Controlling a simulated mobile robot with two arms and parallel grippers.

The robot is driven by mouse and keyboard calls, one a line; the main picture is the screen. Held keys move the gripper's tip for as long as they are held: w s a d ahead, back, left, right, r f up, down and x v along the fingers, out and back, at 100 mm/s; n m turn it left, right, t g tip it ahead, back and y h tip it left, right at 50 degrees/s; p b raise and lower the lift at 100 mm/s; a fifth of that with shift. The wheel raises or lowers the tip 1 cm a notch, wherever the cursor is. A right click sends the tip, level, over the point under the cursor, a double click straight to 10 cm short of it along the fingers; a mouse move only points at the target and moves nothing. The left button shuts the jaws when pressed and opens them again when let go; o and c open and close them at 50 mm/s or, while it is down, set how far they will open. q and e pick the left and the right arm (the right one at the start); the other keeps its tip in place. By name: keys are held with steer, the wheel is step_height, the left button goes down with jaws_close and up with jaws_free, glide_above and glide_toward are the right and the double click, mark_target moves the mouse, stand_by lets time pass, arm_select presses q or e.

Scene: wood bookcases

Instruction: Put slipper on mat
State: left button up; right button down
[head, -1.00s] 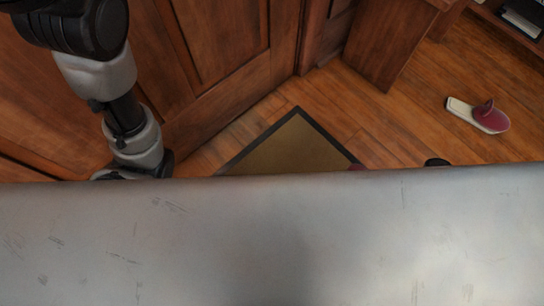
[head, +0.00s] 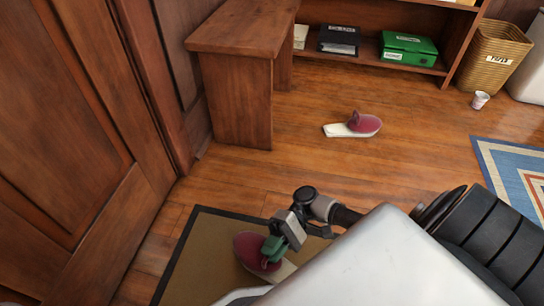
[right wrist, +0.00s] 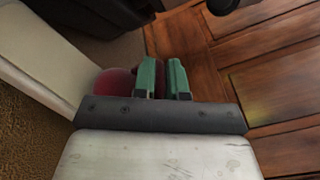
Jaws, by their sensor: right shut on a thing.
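A dark red slipper with a whitish sole (head: 247,250) is at my right gripper (head: 271,250), over the brown mat with a dark border (head: 200,255). I cannot tell whether its sole touches the mat. The green fingers of my right gripper are shut on the slipper's red upper; in the right wrist view the red upper (right wrist: 113,84) shows beside and between the fingers (right wrist: 164,78), with the pale sole (right wrist: 35,60) to the left. A second, similar slipper (head: 362,124) lies on the wood floor farther off. My left gripper is out of view.
A wood door (head: 60,150) stands left of the mat. A wooden desk (head: 235,95) and a low shelf with binders (head: 408,48) stand at the back. Open floor lies between.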

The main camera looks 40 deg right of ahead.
steer(key=f+b, duration=0.2)
steer(key=f, duration=0.1)
steer(key=f+b, duration=0.1)
steer(key=b, duration=0.1)
steer(key=shift+w+d+f, duration=0.15)
steer(key=shift+w, duration=0.2)
steer(key=shift+r, duration=0.2)
steer(key=shift+f, duration=0.1)
steer(key=c, duration=1.2)
jaws_free()
steer(key=shift+s+f, duration=0.1)
steer(key=shift+o, duration=0.2)
